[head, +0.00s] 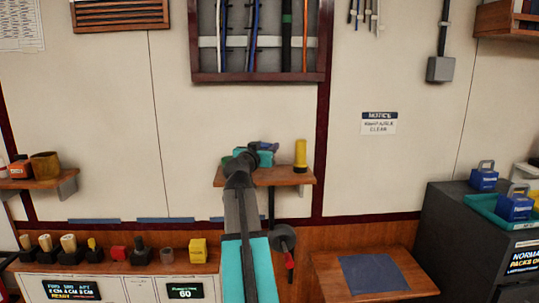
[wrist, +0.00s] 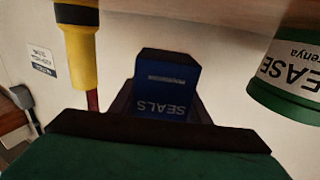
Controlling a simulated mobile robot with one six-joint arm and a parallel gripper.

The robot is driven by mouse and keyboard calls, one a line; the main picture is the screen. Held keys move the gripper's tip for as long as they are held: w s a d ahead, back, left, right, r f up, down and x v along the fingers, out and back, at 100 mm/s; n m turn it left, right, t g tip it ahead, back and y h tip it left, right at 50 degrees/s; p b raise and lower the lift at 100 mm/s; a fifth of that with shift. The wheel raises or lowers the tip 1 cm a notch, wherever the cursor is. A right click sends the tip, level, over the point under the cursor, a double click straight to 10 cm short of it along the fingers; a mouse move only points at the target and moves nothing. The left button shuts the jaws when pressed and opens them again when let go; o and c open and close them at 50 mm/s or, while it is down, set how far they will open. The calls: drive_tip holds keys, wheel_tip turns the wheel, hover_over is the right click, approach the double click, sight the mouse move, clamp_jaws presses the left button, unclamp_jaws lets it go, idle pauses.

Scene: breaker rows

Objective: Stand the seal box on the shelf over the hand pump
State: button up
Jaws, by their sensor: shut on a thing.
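The seal box (wrist: 168,88) is dark blue, with SEALS reading upside down in the wrist view. My gripper (wrist: 160,112) is shut on it, with dark finger parts on both sides. In the head view a bit of blue (head: 268,146) shows at my gripper (head: 262,157), above the wooden shelf (head: 290,179) on the wall. Wall shows around the box in the wrist view, and I see no shelf touching it. Under the shelf, a grey round part with a red handle (head: 290,262) looks like the hand pump, partly behind my arm.
A yellow item (head: 300,155) stands at the shelf's right end; it also shows in the wrist view (wrist: 82,60). A green grease can (wrist: 285,95) is on the box's other side. A cable cabinet (head: 258,77) hangs above. Blue padlock-like boxes (head: 484,178) sit far right.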

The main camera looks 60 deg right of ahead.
drive_tip(key=shift+p+x, duration=0.35)
drive_tip(key=shift+x, duration=0.45)
drive_tip(key=shift+s+a+f+p, duration=0.1)
drive_tip(key=shift+f+p, duration=0.1)
drive_tip(key=shift+f, duration=0.35)
drive_tip(key=shift+a+f+p, duration=0.15)
drive_tip(key=shift+f+p, duration=0.05)
drive_tip(key=shift+f, duration=1.05)
drive_tip(key=shift+f, duration=0.2)
drive_tip(key=o, duration=0.8)
drive_tip(key=shift+r, duration=0.25)
drive_tip(key=b+v, duration=0.3)
drive_tip(key=v, duration=0.8)
drive_tip(key=shift+a, duration=0.4)
